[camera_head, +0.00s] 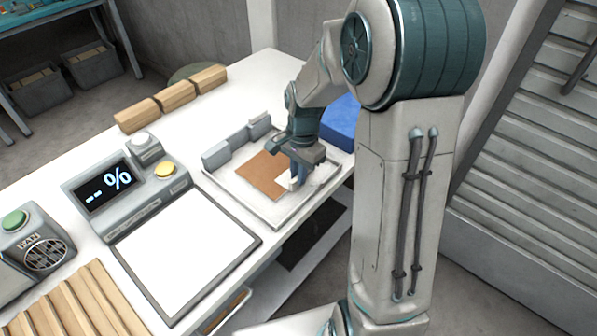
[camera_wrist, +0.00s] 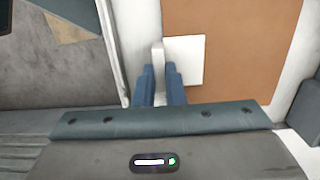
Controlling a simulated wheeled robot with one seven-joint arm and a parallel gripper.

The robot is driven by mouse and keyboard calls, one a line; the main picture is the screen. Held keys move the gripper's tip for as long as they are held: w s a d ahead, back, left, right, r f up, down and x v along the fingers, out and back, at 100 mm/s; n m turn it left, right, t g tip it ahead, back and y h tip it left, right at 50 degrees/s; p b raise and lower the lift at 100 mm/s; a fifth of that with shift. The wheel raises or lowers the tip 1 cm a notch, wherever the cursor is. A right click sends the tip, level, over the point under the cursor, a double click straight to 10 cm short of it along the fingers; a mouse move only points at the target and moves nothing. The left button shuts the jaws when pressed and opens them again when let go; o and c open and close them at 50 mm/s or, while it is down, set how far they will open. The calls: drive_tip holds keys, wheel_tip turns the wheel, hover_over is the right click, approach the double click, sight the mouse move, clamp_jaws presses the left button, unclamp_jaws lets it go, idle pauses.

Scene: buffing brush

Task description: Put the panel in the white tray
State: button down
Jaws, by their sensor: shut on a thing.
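The panel (camera_head: 260,172) is a flat brown board lying within the outline of the white tray (camera_head: 240,200). It fills much of the upper right in the wrist view (camera_wrist: 240,55). A white square patch (camera_wrist: 186,62) sits at its left edge, with a narrow white upright tab (camera_wrist: 157,56) beside it. My gripper (camera_head: 296,182) points down at the panel's near right edge, its blue fingers (camera_wrist: 160,72) closed on the white tab. The fingers hide part of the tab. I cannot tell whether the panel rests fully on the tray floor.
Grey blocks (camera_head: 236,142) line the tray's back side. A blue box (camera_head: 342,116) stands behind my arm. Left of the tray are a white pad with a dark frame (camera_head: 185,250), a display box (camera_head: 112,190) and wooden blocks (camera_head: 172,96). The table edge is close in front.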

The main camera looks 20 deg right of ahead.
drive_tip(key=shift+f, duration=0.2)
drive_tip(key=c, duration=1.5)
unclamp_jaws()
drive_tip(key=shift+r, duration=0.1)
wheel_tip(320, 180, up, 11)
drive_tip(key=s+r+n+t+h, duration=0.1)
drive_tip(key=s+n+t, duration=0.2)
drive_tip(key=s+n, duration=0.8)
drive_tip(key=shift+s+r+p, duration=0.2)
drive_tip(key=shift+s+p, duration=0.25)
drive_tip(key=shift+s, duration=2.3)
